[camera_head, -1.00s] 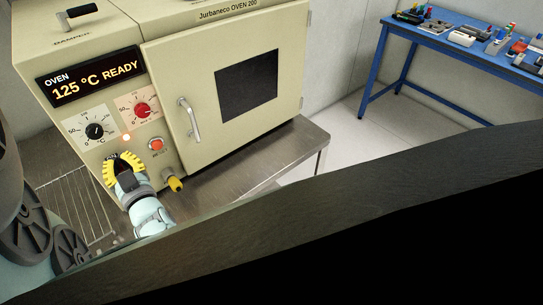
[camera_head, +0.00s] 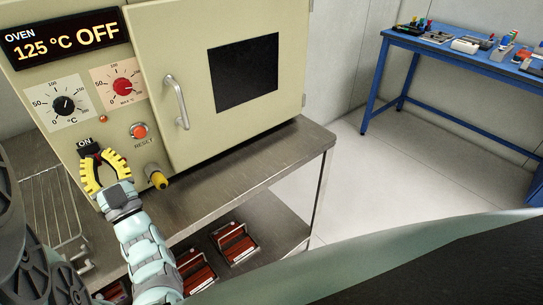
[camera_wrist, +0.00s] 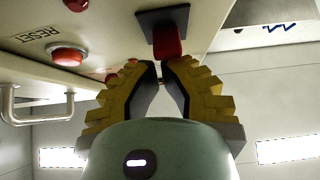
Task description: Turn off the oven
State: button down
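The oven (camera_head: 150,20) is a cream cabinet with its door closed. Its display (camera_head: 66,38) reads "125 °C OFF". The power switch (camera_wrist: 168,42) is a red lever on a dark square plate; in the head view its tip is mostly hidden by my fingers, under an "ON" label (camera_head: 85,143). My gripper (camera_head: 100,155) has yellow ribbed fingers just below the switch. In the wrist view its fingertips (camera_wrist: 159,64) come nearly together, just below the lever, with nothing held between them. Whether they touch the lever is hard to tell.
A red reset button (camera_head: 139,131), two dials and a yellow-tipped knob (camera_head: 158,180) lie near my gripper. The door handle (camera_head: 177,102) sticks out. A wire rack (camera_head: 45,215) is at left. A blue workbench (camera_head: 470,62) stands at right; the floor between is clear.

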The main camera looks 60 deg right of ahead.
jog(key=s+a+f, duration=0.1)
jog(key=s+a, duration=0.1)
jog(key=s, duration=0.5)
jog(key=s+a+f, duration=0.2)
jog(key=s, duration=0.6)
jog(key=shift+s+a+f, duration=0.1)
jog(key=shift+a, duration=0.05)
